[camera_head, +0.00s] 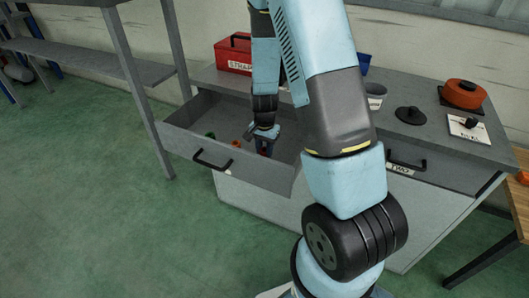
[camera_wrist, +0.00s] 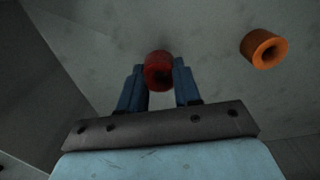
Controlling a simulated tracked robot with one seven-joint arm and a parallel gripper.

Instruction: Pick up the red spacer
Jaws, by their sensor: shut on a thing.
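The red spacer (camera_wrist: 158,71) is a dark red ring-like piece with a hole. In the wrist view it sits between the two blue fingers of my gripper (camera_wrist: 160,88), which are shut on it. In the head view my gripper (camera_head: 264,147) reaches down into the open drawer (camera_head: 240,172), with a little red showing at its fingertips. I cannot tell whether the spacer touches the drawer floor.
An orange spacer (camera_wrist: 264,49) lies right of my gripper in the wrist view. A green piece (camera_head: 210,135) and a small red-orange piece (camera_head: 236,143) lie in the drawer. Drawer walls surround my gripper. A red box (camera_head: 233,54) and an orange pot (camera_head: 463,94) stand on the counter.

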